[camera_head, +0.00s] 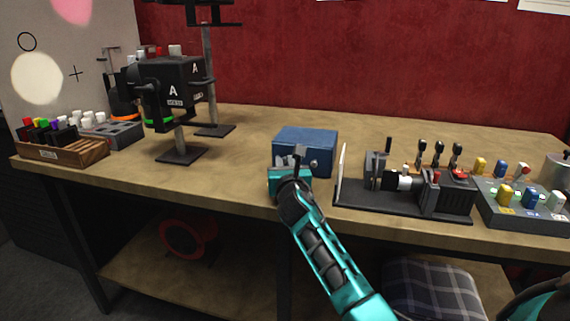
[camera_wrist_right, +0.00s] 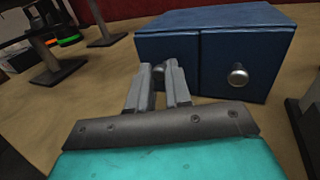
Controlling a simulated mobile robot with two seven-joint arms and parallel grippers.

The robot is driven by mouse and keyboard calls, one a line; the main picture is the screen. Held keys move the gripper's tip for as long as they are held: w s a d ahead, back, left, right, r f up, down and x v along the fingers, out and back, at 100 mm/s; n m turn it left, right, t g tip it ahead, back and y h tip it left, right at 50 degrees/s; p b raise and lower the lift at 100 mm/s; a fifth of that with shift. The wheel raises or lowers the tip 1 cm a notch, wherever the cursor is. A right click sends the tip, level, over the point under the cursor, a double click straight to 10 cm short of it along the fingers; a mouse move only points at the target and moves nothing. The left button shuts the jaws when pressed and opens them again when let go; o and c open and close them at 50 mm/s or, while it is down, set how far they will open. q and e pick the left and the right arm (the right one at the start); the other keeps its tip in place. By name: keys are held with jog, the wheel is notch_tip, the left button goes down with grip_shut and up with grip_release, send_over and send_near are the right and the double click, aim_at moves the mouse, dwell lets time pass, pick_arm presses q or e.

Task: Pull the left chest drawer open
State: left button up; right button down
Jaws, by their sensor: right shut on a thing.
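The blue chest (camera_head: 308,140) stands near the front edge of the workbench. In the right wrist view its front (camera_wrist_right: 250,48) shows two drawers side by side. The left chest drawer (camera_wrist_right: 147,47) looks flush with the right one, with no clear gap. My right gripper (camera_head: 297,158) is at the chest's front. In the right wrist view its fingers (camera_wrist_right: 165,75) are shut on the left drawer's knob (camera_wrist_right: 160,72), which is mostly hidden between them. The right drawer's knob (camera_wrist_right: 238,74) is free. My left gripper is not in view.
A black fixture with a white panel (camera_head: 341,175) stands close to the right of the chest. A button box (camera_head: 525,205) is farther right. Black stands (camera_head: 182,155) and a wooden tray (camera_head: 85,152) are at the left. Bench top left of the chest is clear.

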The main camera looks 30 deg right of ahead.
jog(key=s+a+p, duration=0.1)
jog(key=s+a, duration=0.1)
jog(key=shift+a+r+p, duration=0.15)
jog(key=shift+a+p, duration=0.15)
jog(key=shift+p, duration=0.1)
jog(key=s+a+p, duration=0.1)
jog(key=a, duration=0.1)
jog(key=s+a, duration=0.1)
jog(key=s, duration=0.1)
jog(key=shift+s+a+p, duration=0.2)
jog(key=shift+a+p, duration=0.15)
jog(key=shift+a, duration=0.05)
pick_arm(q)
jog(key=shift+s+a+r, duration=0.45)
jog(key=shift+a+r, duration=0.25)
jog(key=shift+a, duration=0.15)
pick_arm(e)
jog(key=shift+f, duration=0.2)
jog(key=c, duration=1.4)
grip_release()
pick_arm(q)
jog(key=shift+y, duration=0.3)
pick_arm(e)
jog(key=shift+o, duration=0.2)
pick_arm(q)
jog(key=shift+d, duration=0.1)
